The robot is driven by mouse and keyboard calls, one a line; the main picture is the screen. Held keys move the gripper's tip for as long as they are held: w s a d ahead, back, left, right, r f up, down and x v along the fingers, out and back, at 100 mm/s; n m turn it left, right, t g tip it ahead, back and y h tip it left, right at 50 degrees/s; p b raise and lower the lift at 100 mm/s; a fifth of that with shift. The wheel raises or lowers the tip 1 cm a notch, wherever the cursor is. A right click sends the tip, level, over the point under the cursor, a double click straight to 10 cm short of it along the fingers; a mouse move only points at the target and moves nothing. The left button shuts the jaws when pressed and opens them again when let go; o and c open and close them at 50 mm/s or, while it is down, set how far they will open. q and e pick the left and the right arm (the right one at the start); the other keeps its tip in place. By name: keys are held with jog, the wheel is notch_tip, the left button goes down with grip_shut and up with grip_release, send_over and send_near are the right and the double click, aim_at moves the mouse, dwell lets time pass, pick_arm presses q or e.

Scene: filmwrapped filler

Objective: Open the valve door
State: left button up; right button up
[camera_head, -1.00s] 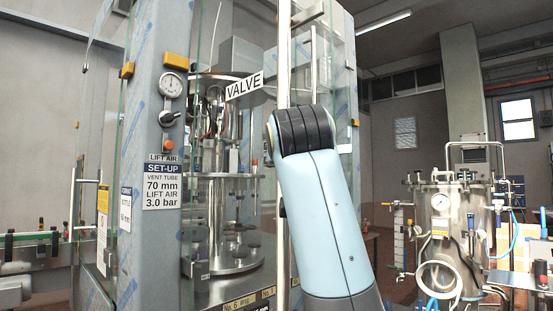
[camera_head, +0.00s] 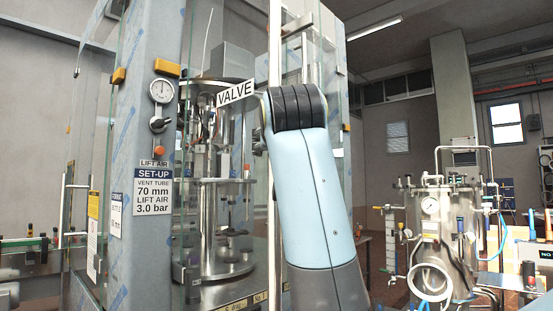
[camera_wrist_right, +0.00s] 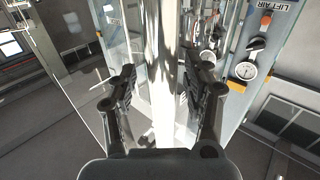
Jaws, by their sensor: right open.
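The valve door is a clear glass panel with a white sign reading VALVE (camera_head: 236,92), in front of the machine's filling head. A tall pale vertical bar (camera_head: 273,190) runs beside the sign and is partly covered by my light blue right arm. In the right wrist view, a shiny vertical bar (camera_wrist_right: 165,75) passes between the fingers of my right gripper (camera_wrist_right: 164,95). The gripper is open, with a finger apart on each side of the bar. In the head view the right gripper is hidden behind my arm. My left gripper is not in view.
A pressure gauge (camera_head: 162,90) and a set-up sign (camera_head: 154,188) are on the machine's grey column at left. A steel tank (camera_head: 436,230) with hoses stands at right. A conveyor (camera_head: 25,245) is at far left. Glass panels surround the filling head.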

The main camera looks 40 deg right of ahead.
notch_tip(320, 180, up, 7)
dwell(0.3)
jog(key=shift+f, duration=0.1)
dwell(0.4)
